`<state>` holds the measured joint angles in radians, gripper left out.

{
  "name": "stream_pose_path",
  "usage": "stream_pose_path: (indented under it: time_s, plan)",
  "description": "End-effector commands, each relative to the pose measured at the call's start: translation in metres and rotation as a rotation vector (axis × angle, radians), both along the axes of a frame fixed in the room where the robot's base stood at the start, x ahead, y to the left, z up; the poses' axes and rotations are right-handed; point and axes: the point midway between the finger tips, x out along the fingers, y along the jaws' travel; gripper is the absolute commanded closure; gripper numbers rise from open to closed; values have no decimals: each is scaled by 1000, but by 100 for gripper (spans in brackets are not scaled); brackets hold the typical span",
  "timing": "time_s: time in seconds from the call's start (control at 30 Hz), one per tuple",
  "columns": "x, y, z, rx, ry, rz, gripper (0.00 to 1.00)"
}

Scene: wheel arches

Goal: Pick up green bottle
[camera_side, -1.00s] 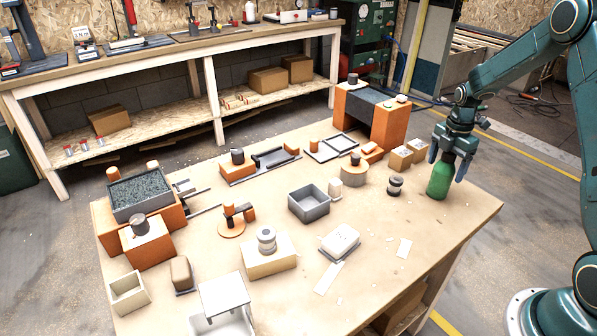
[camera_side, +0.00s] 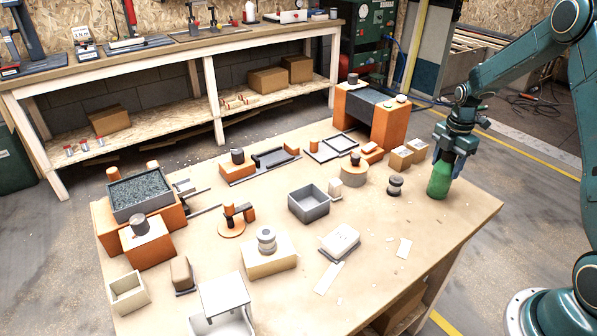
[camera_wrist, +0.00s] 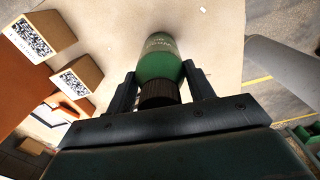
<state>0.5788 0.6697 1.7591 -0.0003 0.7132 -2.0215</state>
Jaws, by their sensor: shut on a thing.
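The green bottle (camera_side: 439,180) stands upright near the right end of the work table. It also shows in the wrist view (camera_wrist: 160,58), with its dark ribbed cap (camera_wrist: 158,92) toward me. My gripper (camera_side: 447,160) points down over the bottle's upper part. In the wrist view my gripper (camera_wrist: 160,85) has one finger on each side of the bottle, shut on it near the neck. The cap and neck are hidden by the gripper in the side view. I cannot tell whether the bottle's base touches the table.
Cardboard boxes with printed codes (camera_side: 400,159) stand just left of the bottle. An orange arch-shaped block (camera_side: 389,122) is behind them. A dark stacked round part (camera_side: 395,185) stands left of the bottle. The table (camera_side: 440,225) is bare in front of it.

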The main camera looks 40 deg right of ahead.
Motion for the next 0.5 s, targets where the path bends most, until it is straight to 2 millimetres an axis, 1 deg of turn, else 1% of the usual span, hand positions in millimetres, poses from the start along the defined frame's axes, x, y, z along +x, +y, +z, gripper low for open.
stream_pose_path:
  time_s: [0.17,0.27,0.37,0.5]
  plan:
    - [1,-1,11,-1,-3,0,79]
    - [1,-1,23,-2,-4,0,79]
    - [1,-1,38,-4,-6,0,79]
    - [1,-1,64,-4,-6,0,79]
